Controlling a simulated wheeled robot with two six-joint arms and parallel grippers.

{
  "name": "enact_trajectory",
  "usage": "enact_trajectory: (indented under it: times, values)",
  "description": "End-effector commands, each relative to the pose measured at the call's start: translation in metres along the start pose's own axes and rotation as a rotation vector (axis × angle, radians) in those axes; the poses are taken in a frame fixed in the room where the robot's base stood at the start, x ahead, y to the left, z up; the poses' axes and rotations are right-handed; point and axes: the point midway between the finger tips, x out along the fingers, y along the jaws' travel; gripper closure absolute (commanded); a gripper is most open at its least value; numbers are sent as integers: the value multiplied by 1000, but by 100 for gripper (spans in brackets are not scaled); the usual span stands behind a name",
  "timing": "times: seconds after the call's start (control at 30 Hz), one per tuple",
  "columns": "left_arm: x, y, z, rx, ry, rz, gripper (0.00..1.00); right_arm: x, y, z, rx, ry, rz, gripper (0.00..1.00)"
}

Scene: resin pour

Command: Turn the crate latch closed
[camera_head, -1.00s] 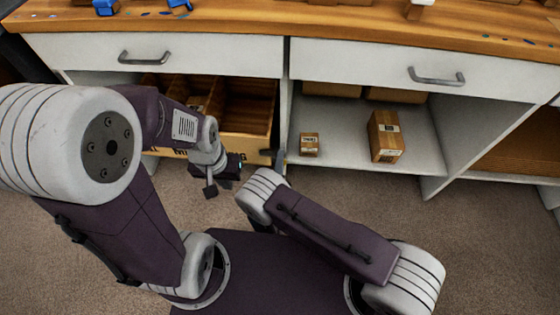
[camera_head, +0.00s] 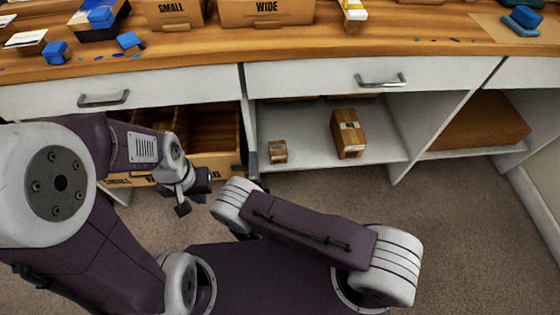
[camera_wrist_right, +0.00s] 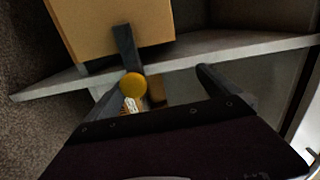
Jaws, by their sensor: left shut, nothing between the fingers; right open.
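The open wooden crate (camera_head: 217,160) sits in the lower left bay of the bench, with partly covered lettering on its front. In the right wrist view the tan crate (camera_wrist_right: 90,25) fills the top left. A dark latch bar (camera_wrist_right: 124,45) crosses its edge and ends in a yellow ball knob (camera_wrist_right: 133,86). My right gripper (camera_wrist_right: 160,88) is open, its fingers on either side of the knob's position in the picture; I cannot tell whether they touch it. My left gripper (camera_head: 190,204) is shut and empty in front of the crate.
A small carton (camera_head: 277,152) and a larger carton (camera_head: 348,135) stand on the shelf (camera_head: 305,135) right of the crate. Drawers with handles (camera_head: 104,98) are above. Labelled boxes (camera_head: 267,10) and blue parts stand on the bench top. Carpet in front is clear at right.

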Motion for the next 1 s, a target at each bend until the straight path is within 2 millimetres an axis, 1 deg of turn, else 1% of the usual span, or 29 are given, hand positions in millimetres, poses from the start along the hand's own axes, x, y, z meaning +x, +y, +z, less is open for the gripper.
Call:
enact_trajectory:
  times: [0.03, 0.1, 0.13, 0.3, 0.4, 0.5, 0.6, 1.0]
  values:
    - [-21, 0, -2, 0, 0, 0, 100, -3, -25, -12, -6, 14, -25, 32]
    - [-34, 1, -4, 0, 0, 0, 100, -9, -33, -24, -6, 16, -26, 34]
    - [-41, 1, -4, 0, 0, 0, 100, -12, -37, -29, -6, 16, -26, 46]
    - [-73, 1, -8, 0, 0, 0, 100, -27, -56, -62, -7, 13, -23, 46]
    - [-86, 2, -9, 0, 0, 0, 100, -35, -64, -78, -5, 12, -22, 46]
    - [-93, 2, -10, 0, 0, 0, 100, -41, -68, -90, -3, 12, -22, 46]
    - [-96, 2, -10, 0, 0, 0, 100, -44, -69, -96, -2, 11, -22, 46]
    - [-94, 2, -10, 0, 0, 0, 100, -44, -67, -97, 0, 10, -22, 46]
